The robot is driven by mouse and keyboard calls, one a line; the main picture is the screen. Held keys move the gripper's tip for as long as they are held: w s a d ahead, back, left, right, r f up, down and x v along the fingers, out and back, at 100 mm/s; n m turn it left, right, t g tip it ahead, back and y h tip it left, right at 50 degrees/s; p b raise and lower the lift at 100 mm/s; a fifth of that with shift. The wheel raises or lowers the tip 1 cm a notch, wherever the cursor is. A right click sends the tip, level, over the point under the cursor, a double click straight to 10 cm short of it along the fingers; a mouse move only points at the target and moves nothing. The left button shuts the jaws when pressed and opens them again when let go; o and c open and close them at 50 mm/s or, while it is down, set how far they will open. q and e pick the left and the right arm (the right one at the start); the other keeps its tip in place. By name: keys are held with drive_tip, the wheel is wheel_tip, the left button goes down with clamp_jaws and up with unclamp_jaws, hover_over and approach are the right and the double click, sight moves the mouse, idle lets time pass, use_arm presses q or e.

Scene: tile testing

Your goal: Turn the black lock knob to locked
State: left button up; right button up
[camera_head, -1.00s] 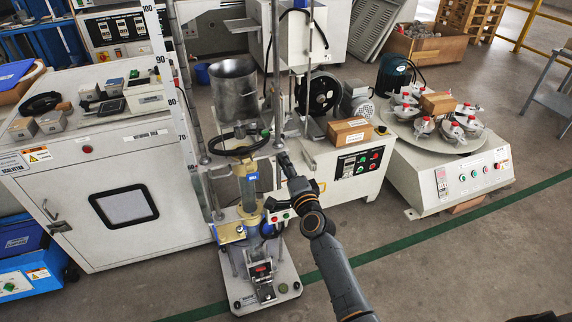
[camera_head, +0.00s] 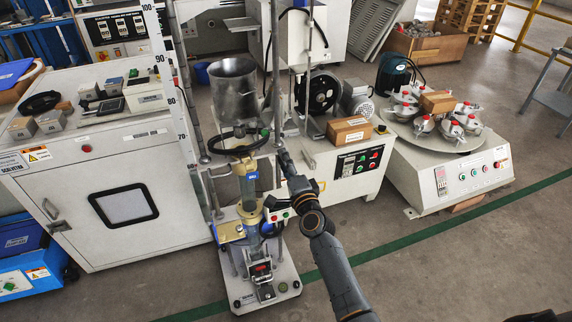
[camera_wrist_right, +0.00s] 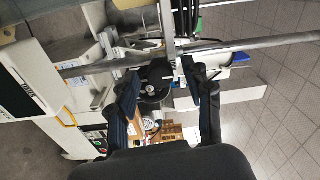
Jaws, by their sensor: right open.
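My right gripper (camera_head: 282,154) is at the upright posts of the testing stand (camera_head: 266,285) in the head view. In the right wrist view its two dark fingers (camera_wrist_right: 163,70) are spread apart, with nothing held between them. A small black knob-like part (camera_wrist_right: 157,72) shows between the fingertips, close to the metal post (camera_wrist_right: 230,49). I cannot tell for sure that it is the lock knob, nor which way it is turned. In the head view the knob is too small or hidden behind the gripper. My left gripper is not in view.
A white cabinet (camera_head: 75,215) stands left of the stand. A round-plate machine (camera_head: 450,185) stands to the right. The front floor is clear.

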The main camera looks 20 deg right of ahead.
drive_tip(key=s, duration=1.2)
drive_tip(key=shift+d+f, duration=0.2)
